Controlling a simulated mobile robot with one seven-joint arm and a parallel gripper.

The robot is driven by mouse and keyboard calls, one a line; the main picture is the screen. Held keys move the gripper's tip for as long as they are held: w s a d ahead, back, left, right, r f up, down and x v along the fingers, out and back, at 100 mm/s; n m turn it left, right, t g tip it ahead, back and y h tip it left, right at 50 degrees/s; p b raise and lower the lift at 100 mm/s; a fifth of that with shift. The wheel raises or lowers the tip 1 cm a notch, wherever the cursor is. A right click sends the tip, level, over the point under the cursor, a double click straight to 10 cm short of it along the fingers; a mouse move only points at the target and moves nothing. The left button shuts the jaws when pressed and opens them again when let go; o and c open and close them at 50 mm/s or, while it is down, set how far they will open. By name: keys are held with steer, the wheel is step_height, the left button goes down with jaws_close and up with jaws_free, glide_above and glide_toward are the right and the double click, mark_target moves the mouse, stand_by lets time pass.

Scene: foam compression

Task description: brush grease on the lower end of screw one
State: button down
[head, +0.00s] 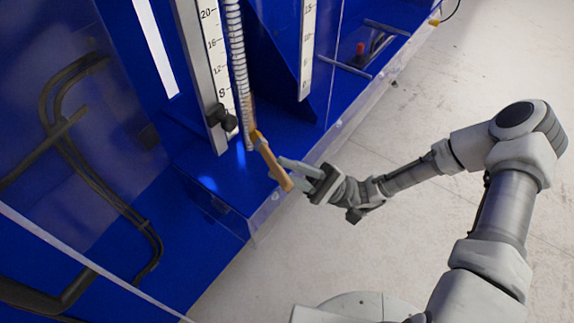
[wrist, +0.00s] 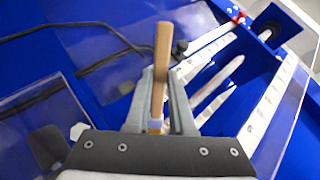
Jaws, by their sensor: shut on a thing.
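A threaded metal screw (head: 237,50) stands upright in the blue machine in the head view, beside a scale. Its lower end (head: 248,140) is close to the blue base. My gripper (head: 290,177) is shut on a brush with a wooden handle (head: 266,155). The brush is tilted, and its upper end overlaps the lower part of the screw; I cannot tell whether it touches. The wrist view shows the wooden handle (wrist: 162,50) between my two fingers (wrist: 158,112). The bristles are not clear in either view.
A scale with a black knob (head: 221,117) stands left of the screw, and another scale (head: 307,50) stands to its right. A clear panel edge (head: 262,215) runs along the machine's front. Black hoses (head: 110,195) lie at left. The pale floor (head: 400,115) is open at right.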

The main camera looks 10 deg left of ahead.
steer(key=shift+s+d+p, duration=0.15)
steer(key=shift+s+d, duration=0.2)
steer(key=shift+d, duration=0.55)
steer(key=shift+s+d+p, duration=0.2)
steer(key=shift+s+d, duration=0.2)
steer(key=shift+d, duration=0.55)
steer(key=shift+s+d+p, duration=0.15)
steer(key=shift+s+d, duration=0.2)
steer(key=shift+d, duration=0.55)
steer(key=shift+d, duration=0.1)
steer(key=d, duration=0.1)
steer(key=s+d, duration=0.1)
steer(key=shift+s+d+p, duration=0.1)
steer(key=shift+d+p, duration=0.2)
steer(key=shift+p, duration=0.05)
steer(key=w+a, duration=0.3)
steer(key=a, duration=0.3)
steer(key=shift+a, duration=0.35)
steer(key=shift+w+a, duration=0.25)
steer(key=shift+a, duration=0.55)
steer(key=shift+p, duration=0.3)
